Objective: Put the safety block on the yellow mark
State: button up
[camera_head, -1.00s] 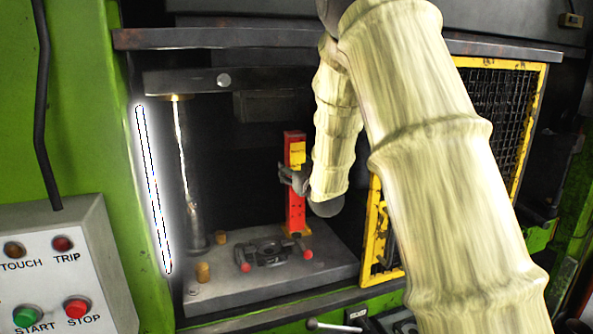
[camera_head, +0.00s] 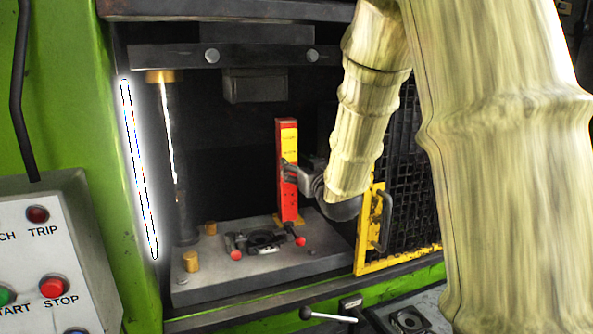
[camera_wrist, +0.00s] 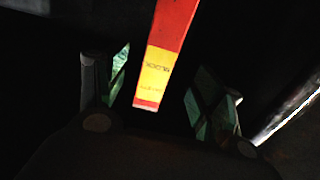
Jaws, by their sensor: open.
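The safety block (camera_head: 287,205) is a tall red bar with a yellow label, standing upright at the back right of the press bed. The yellow mark (camera_head: 301,223) shows at its foot; the block appears to stand on it, hiding most of it. My gripper (camera_head: 288,172) is open at the block's mid-height, coming from the right. In the wrist view, the block (camera_wrist: 165,50) shows between my spread fingers, with dark gaps on both sides. The block's foot is not clearly seen there.
The grey press bed (camera_head: 215,274) carries a dark die fixture with red-tipped handles (camera_head: 264,240) and brass posts (camera_head: 191,261). A yellow-framed mesh guard (camera_head: 400,262) stands close to my arm at right. The press ram (camera_head: 254,86) hangs above. A guide column (camera_head: 182,200) is at left.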

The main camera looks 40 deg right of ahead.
jog(key=shift+v, duration=0.75)
